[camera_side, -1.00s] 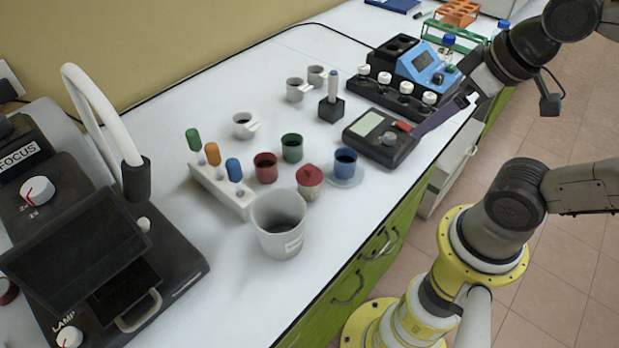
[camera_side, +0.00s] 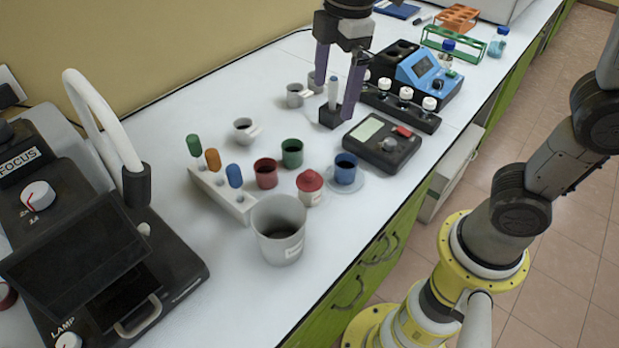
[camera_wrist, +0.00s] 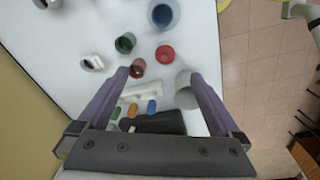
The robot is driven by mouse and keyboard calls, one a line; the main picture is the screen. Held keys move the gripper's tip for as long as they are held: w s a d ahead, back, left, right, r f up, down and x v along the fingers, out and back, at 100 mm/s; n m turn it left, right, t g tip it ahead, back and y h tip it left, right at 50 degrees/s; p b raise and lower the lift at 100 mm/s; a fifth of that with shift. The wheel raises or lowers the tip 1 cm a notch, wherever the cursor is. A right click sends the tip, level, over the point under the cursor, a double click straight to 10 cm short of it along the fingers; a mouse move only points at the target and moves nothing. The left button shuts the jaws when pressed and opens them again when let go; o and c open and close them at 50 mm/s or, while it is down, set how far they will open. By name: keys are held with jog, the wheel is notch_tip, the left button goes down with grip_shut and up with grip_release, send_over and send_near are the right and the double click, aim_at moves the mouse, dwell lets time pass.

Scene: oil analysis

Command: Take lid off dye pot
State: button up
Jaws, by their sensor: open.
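The lidded dye pot (camera_side: 310,196) is a small pale pot with a red knobbed lid (camera_side: 310,180) on top, standing between the red and blue pots on the white bench. In the wrist view the red lid (camera_wrist: 165,53) shows from above, a little beyond and between my fingertips. My gripper (camera_side: 334,100) is open and empty, its two purple fingers pointing down above the bench, behind the lidded pot in the side view. It also shows in the wrist view (camera_wrist: 158,75), fingers wide apart, touching nothing that I can see.
Open red (camera_side: 266,173), green (camera_side: 292,153) and blue (camera_side: 346,168) pots stand close around the lidded pot. A grey beaker (camera_side: 279,228) is in front, a dropper rack (camera_side: 222,193) left. A dark meter (camera_side: 382,147) and pen stand (camera_side: 331,116) are near my fingers.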

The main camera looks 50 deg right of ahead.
aim_at(309, 172)
jog(key=shift+n+g, duration=0.5)
jog(key=shift+g, duration=0.1)
jog(key=a+f, duration=0.1)
jog(key=f, duration=0.4)
jog(key=w+a+f, duration=0.1)
jog(key=f, duration=0.5)
jog(key=a+f, duration=0.1)
jog(key=f, duration=0.5)
jog(key=shift+w+a+f, duration=0.25)
jog(key=shift+w+a, duration=0.1)
jog(key=shift+a, duration=0.05)
jog(key=c, duration=1.4)
